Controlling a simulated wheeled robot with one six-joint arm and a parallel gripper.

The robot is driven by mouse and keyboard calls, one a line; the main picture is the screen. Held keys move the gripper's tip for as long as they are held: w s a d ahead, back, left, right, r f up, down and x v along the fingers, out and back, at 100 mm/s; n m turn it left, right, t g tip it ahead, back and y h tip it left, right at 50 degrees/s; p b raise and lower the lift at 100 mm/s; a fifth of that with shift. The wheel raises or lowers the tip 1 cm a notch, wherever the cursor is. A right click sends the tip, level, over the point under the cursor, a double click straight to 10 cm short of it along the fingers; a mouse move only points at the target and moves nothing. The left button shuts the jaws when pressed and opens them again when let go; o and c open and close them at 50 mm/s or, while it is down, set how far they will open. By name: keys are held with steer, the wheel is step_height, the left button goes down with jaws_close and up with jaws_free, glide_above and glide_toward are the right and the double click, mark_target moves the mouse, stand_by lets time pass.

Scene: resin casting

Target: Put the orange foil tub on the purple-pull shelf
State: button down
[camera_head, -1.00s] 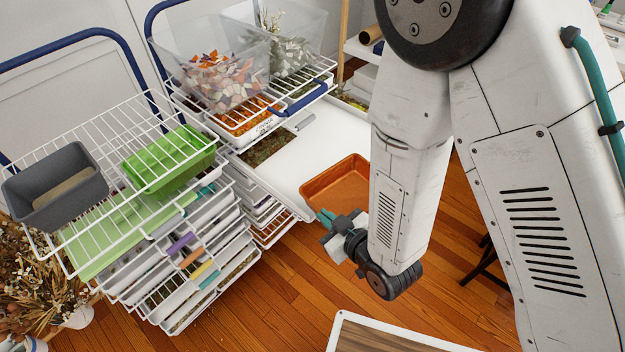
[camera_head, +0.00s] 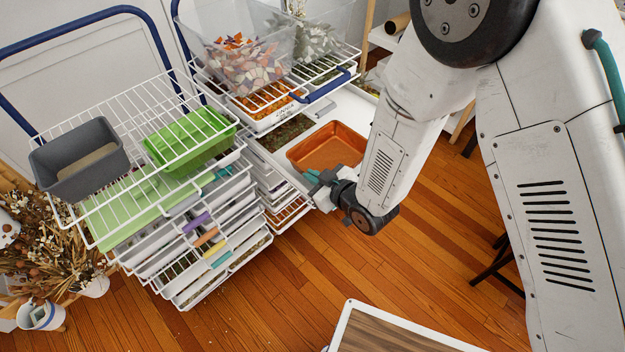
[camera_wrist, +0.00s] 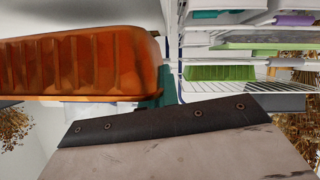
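The orange foil tub (camera_head: 328,148) is a shallow rectangular tray with ribbed walls. It is up off the floor, right of the rack, and looks empty in the head view. My gripper (camera_head: 316,183) is at the tub's near left corner, with its teal fingers at the rim. In the wrist view the tub (camera_wrist: 80,65) fills the upper left, and a teal finger (camera_wrist: 166,88) touches its end. My gripper appears shut on the tub; the other finger is hidden. The purple pull (camera_head: 196,221) is on the front of a shelf in the left rack, above an orange pull.
Other pulls are orange (camera_head: 206,236), yellow (camera_head: 216,248) and teal (camera_head: 221,261). A grey tub (camera_head: 80,160) and a green tub (camera_head: 190,140) sit on the left rack's wire top. Clear bins (camera_head: 235,50) stand on the rack behind. A wood-topped table (camera_head: 390,330) is at the front.

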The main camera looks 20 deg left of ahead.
steer(key=shift+w+a, duration=0.25)
steer(key=shift+w, duration=0.25)
steer(key=shift+f, duration=1.8)
steer(key=shift+f, duration=0.1)
steer(key=c, duration=1.7)
jaws_free()
steer(key=shift+d, duration=0.1)
steer(key=v, duration=1.1)
steer(key=shift+s+d+r, duration=0.15)
steer(key=shift+d+r, duration=0.15)
steer(key=shift+r, duration=0.05)
